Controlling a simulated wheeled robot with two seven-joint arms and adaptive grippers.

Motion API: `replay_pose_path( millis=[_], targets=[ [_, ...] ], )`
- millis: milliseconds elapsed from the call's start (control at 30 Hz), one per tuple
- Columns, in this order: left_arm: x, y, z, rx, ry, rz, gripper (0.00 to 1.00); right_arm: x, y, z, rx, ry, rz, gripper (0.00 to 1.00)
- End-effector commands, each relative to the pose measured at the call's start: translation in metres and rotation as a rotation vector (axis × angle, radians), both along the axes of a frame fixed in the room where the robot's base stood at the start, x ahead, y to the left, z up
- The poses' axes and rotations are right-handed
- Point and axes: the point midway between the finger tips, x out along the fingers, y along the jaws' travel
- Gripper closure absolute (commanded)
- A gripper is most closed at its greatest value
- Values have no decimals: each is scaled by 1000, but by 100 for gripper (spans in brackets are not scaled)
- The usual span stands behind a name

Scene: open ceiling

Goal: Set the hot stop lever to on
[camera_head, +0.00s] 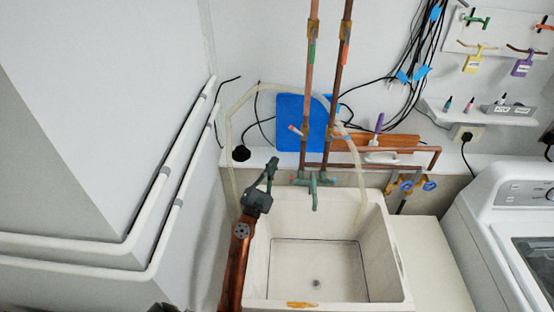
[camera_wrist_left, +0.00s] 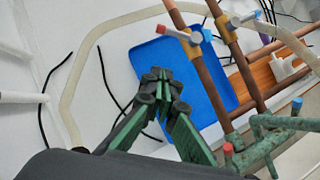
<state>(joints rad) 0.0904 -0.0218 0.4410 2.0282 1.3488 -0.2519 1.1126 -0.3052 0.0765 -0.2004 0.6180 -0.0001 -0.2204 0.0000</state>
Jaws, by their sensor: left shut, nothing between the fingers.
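The hot stop lever, a pale handle with a red tip (camera_head: 295,130), sits on the left copper pipe above the sink. In the left wrist view the lever (camera_wrist_left: 175,33) lies crosswise to its pipe. A blue-tipped lever (camera_wrist_left: 247,18) is on the right pipe. My left gripper (camera_head: 272,163) is shut and empty, left of the pipes and below the red-tipped lever. In the left wrist view its green fingers (camera_wrist_left: 165,76) are together in front of the blue panel, apart from the lever. My right gripper is not in view.
A white sink (camera_head: 260,285) stands below, with a green faucet (camera_head: 314,183) at its back edge. A blue panel (camera_head: 289,108) is behind the pipes. A pale hose (camera_wrist_left: 68,105) arches around. White pipes (camera_head: 165,175) line the left wall; a white washer (camera_head: 515,225) stands right.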

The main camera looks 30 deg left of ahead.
Motion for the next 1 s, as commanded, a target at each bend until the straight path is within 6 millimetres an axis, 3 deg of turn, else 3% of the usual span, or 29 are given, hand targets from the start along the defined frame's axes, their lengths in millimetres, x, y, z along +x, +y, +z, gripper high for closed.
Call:
replay_pose_path(
  millis=[167,367,600,1000],
  targets=[
    [35,4,21,2,-3,-2,100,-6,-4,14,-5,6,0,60],
    [71,9,38,3,-1,-3,100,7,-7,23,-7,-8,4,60],
    [84,-5,61,3,1,-2,100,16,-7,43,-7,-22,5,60],
    [87,-8,63,4,2,-3,100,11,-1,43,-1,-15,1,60]
  ],
)
